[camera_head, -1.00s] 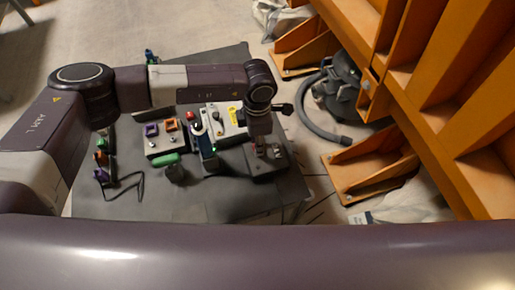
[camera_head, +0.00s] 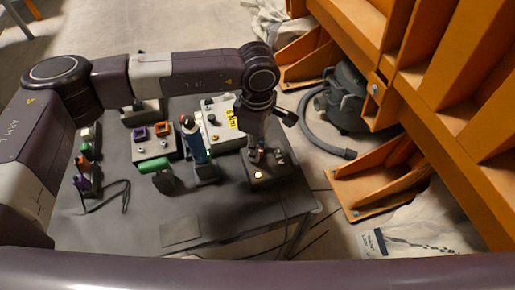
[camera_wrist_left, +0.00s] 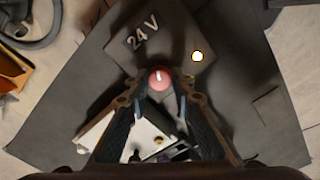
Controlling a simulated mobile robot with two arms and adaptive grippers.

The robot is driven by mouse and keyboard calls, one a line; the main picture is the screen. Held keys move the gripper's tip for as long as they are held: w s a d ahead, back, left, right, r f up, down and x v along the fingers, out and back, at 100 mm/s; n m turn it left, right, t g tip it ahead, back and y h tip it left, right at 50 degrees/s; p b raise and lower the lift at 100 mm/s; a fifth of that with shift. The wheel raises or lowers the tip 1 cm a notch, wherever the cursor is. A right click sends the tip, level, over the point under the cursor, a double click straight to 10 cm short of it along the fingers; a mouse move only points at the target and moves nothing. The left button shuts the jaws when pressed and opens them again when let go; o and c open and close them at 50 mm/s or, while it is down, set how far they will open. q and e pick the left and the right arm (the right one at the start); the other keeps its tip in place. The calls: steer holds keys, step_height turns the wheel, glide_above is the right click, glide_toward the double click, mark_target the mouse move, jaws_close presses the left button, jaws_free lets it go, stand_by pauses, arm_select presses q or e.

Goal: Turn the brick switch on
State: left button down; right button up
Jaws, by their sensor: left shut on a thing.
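The brick switch appears to be a dark grey box (camera_head: 285,177) marked "24 V" at the right edge of the dark table. The left wrist view shows this box (camera_wrist_left: 185,25) with a round red knob (camera_wrist_left: 159,78) bearing a white mark. A lamp (camera_wrist_left: 197,56) on its top glows bright; the lamp also shows in the head view (camera_head: 258,175). My left gripper (camera_wrist_left: 160,85) points down over the box and is shut on the red knob, with one finger on each side. In the head view my left gripper (camera_head: 256,152) hides most of the knob. My right gripper is out of view.
An orange steel frame (camera_head: 375,185) and a dark vacuum (camera_head: 348,95) are to the right. The front of the table is mostly clear.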

arm_select(q)
steer(key=shift+w+r, duration=0.1)
steer(key=c, duration=1.7)
jaws_free()
steer(key=shift+o, duration=0.2)
step_height(320, 180, up, 12)
